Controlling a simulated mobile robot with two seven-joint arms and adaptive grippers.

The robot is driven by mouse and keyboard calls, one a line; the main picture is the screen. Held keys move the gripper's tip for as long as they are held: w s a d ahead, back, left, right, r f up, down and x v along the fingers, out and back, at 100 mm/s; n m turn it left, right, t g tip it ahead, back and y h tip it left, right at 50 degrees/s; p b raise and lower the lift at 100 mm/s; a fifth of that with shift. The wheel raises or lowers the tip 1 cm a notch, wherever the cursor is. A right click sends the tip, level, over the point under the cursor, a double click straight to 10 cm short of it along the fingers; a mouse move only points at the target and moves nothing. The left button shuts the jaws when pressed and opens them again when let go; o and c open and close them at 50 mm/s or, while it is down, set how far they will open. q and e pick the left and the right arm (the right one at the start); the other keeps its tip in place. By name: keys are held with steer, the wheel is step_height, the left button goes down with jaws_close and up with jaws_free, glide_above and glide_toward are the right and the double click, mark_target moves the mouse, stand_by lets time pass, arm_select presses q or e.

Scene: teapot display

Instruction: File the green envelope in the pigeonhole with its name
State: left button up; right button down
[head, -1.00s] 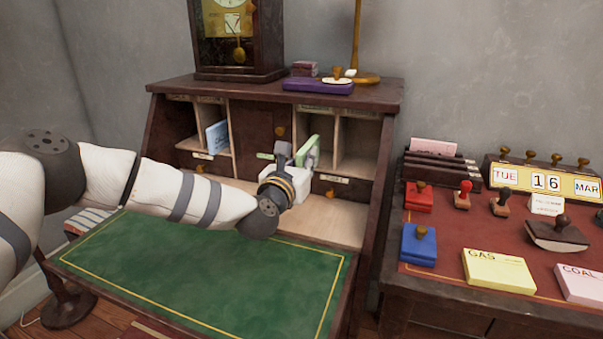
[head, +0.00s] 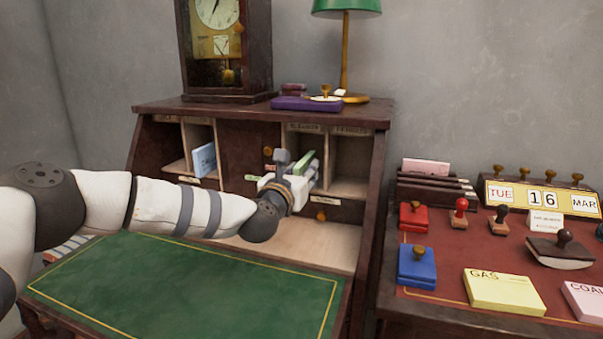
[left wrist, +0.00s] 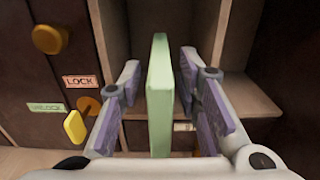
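The green envelope (head: 304,166) stands upright on edge at the mouth of the left one of two pigeonholes (head: 305,140) on the right side of the desk hutch. In the left wrist view the envelope (left wrist: 159,95) stands between the fingers of my left gripper (left wrist: 163,75). The fingers look spread, with a gap on the envelope's left; its right face is close to the right finger. My left gripper also shows in the head view (head: 290,170). I cannot read the name on the envelope or be sure of the pigeonhole labels. My right gripper is not in view.
A blue envelope (head: 204,158) stands in a left pigeonhole. A wooden divider (head: 326,158) separates the two right pigeonholes; the rightmost (head: 350,155) looks empty. Knobs and small tags (left wrist: 80,82) are left of the gripper. The green desk surface (head: 180,280) is clear.

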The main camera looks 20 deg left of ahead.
arm_select(q)
steer(key=s, duration=1.2)
steer(key=shift+a, duration=0.2)
